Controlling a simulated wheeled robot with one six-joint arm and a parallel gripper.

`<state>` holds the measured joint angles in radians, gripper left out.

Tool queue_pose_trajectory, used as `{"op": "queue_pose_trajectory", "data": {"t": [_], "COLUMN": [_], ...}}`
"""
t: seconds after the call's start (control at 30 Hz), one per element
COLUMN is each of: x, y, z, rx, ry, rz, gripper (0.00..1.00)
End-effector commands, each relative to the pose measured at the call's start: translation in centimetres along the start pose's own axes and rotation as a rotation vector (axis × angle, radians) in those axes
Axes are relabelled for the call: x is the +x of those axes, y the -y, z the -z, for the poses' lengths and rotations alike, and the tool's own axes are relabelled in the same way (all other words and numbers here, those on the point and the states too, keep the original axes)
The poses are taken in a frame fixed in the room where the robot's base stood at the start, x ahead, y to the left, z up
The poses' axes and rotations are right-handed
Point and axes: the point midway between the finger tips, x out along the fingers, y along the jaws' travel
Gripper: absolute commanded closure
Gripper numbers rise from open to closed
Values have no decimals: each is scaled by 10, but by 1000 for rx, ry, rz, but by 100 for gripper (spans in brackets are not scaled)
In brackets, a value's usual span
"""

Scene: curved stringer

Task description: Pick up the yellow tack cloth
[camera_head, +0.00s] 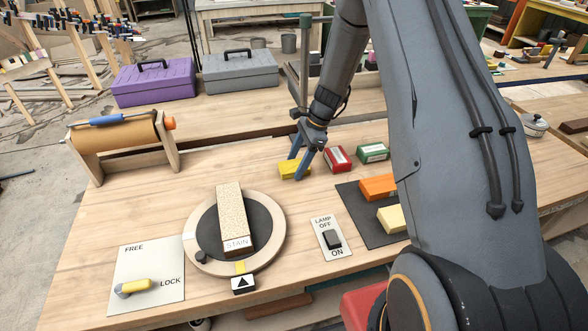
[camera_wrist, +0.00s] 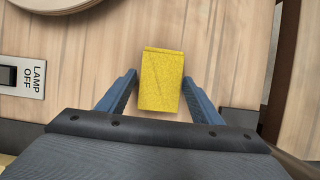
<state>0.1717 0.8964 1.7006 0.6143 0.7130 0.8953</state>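The yellow tack cloth (camera_head: 291,172) is a small block-shaped piece on the wooden workbench, left of a red box in the head view. In the wrist view the yellow tack cloth (camera_wrist: 161,80) lies between the two blue fingers of my gripper (camera_wrist: 160,76). In the head view my gripper (camera_head: 296,167) reaches down over it, one finger on each side, partly hiding it. The fingers are apart, with narrow gaps beside the cloth near the tips. I see no clear grip on it.
A red box (camera_head: 337,159) and a green box (camera_head: 373,152) stand close to the right. Orange (camera_head: 378,187) and pale yellow (camera_head: 392,219) blocks lie on a dark mat. A lamp switch (camera_head: 331,240), turntable (camera_head: 278,251) and paper roll (camera_head: 118,138) are nearby. Bare bench lies left of the cloth.

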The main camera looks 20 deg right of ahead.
Motion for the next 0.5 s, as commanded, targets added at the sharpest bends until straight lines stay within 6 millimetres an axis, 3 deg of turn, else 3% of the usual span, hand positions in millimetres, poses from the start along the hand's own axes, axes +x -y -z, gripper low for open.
{"op": "queue_pose_trajectory", "data": {"t": [0.03,0.17,0.5], "x": [0,0,-4], "y": [0,0,0], "z": [0,0,-2], "rx": [0,0,-1], "ry": [0,0,0], "rz": [0,0,1], "gripper": [49,71,72]}}
